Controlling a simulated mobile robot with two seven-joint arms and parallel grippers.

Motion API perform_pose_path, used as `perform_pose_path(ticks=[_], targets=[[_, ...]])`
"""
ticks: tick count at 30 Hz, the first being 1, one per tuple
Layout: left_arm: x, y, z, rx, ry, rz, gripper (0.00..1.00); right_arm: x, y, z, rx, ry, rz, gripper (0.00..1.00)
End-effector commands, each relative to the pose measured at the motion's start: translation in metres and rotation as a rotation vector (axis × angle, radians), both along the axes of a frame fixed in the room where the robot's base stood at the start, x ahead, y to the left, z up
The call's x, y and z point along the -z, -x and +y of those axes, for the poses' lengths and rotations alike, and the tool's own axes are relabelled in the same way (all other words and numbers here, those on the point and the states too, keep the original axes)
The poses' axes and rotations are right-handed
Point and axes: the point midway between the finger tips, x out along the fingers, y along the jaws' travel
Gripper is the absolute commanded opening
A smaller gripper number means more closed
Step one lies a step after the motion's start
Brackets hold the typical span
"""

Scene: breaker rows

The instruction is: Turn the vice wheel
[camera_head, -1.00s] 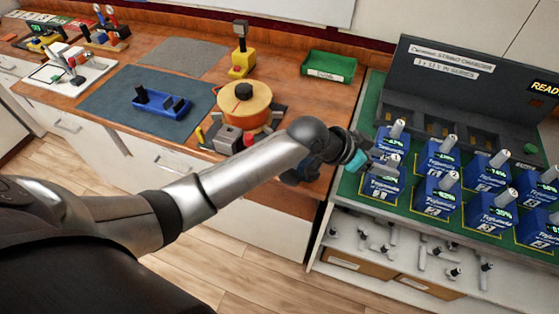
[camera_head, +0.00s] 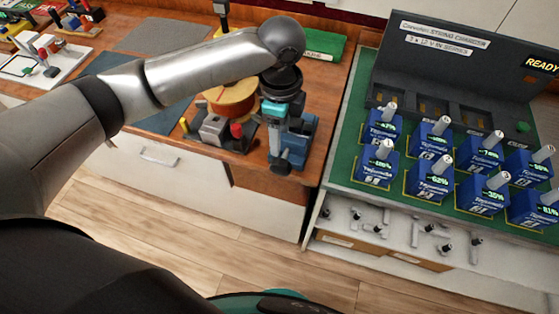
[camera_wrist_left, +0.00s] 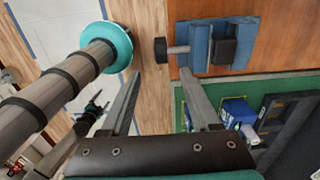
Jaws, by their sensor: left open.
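The blue vice (camera_head: 301,128) stands at the right front corner of the wooden bench, partly hidden by my left arm. Its dark wheel (camera_head: 281,167) faces the front edge. In the left wrist view the vice (camera_wrist_left: 197,46) is at the top, with its wheel (camera_wrist_left: 161,50) on a grey screw at its left. My left gripper (camera_head: 277,116) is over the vice in the head view, its fingers hard to make out. In the left wrist view the gripper (camera_wrist_left: 160,75) is open, its fingers apart and empty. The wheel appears just beyond the fingertips, in line with the gap. My right gripper is out of view.
A charger (camera_head: 436,69) with several blue batteries stands on the green-topped bench at the right. A round copper-coloured spool (camera_head: 232,102) and a grey block (camera_head: 213,129) sit left of the vice. A green tray (camera_head: 325,45) lies behind it. The floor in front is clear.

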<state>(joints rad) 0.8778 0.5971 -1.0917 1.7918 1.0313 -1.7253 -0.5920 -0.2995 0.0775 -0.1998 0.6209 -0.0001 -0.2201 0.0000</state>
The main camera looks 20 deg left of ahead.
Motion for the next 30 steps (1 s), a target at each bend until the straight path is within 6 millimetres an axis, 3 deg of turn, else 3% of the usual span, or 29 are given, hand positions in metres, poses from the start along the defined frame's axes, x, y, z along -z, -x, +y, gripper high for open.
perform_pose_path(ticks=[9,15,21,30], targets=[[0.072,0.001,0.0,-0.001,0.0,0.003,0.62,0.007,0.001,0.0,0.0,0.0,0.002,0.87],[0.103,0.0,-0.001,0.0,0.002,0.0,0.62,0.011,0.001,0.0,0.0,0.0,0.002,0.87],[0.116,0.0,-0.001,0.0,0.002,-0.001,0.62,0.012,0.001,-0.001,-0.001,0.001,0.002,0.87],[0.117,0.0,-0.001,0.0,0.002,-0.002,0.6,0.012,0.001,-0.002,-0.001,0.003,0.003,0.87]])
